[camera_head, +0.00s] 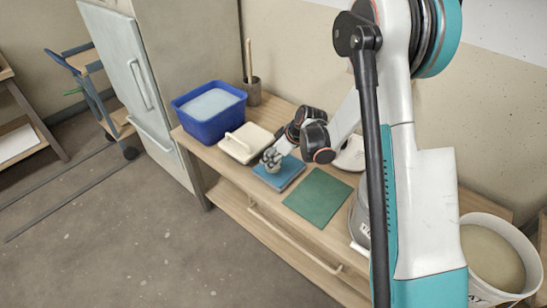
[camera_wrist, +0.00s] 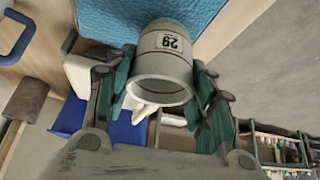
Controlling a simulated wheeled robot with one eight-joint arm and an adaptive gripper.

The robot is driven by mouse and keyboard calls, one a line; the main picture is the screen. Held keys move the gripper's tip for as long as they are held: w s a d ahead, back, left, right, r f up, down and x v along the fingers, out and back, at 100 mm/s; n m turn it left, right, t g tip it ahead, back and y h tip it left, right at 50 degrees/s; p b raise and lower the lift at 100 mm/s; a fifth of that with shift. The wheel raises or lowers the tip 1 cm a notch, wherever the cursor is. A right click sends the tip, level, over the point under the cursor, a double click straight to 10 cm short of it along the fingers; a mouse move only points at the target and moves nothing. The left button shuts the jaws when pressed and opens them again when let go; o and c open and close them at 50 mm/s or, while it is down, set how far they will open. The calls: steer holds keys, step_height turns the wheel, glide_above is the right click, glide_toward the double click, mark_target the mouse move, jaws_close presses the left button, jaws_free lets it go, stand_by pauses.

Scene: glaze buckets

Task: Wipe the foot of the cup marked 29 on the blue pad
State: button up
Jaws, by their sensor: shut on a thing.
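The cup marked 29 (camera_wrist: 163,62) is a pale grey cup. In the wrist view its mouth faces the camera, its label looks upside down, and its foot end is against or just over the blue pad (camera_wrist: 190,12). I cannot tell whether the foot touches the pad. My gripper (camera_wrist: 165,85) is shut on the cup, with a green-lined finger on each side. In the head view, my gripper (camera_head: 272,157) is low over the blue pad (camera_head: 285,178) on the wooden bench, and largely hides the cup.
A green mat (camera_head: 318,198) lies right of the blue pad. A cream lidded box (camera_head: 247,143) and a blue tub (camera_head: 208,125) of pale liquid stand to the left. A dark pot (camera_head: 252,93) is behind. A white bucket (camera_head: 492,260) stands at the right.

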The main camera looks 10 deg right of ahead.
steer(key=shift+r+p, duration=1.3)
steer(key=shift+r, duration=1.4)
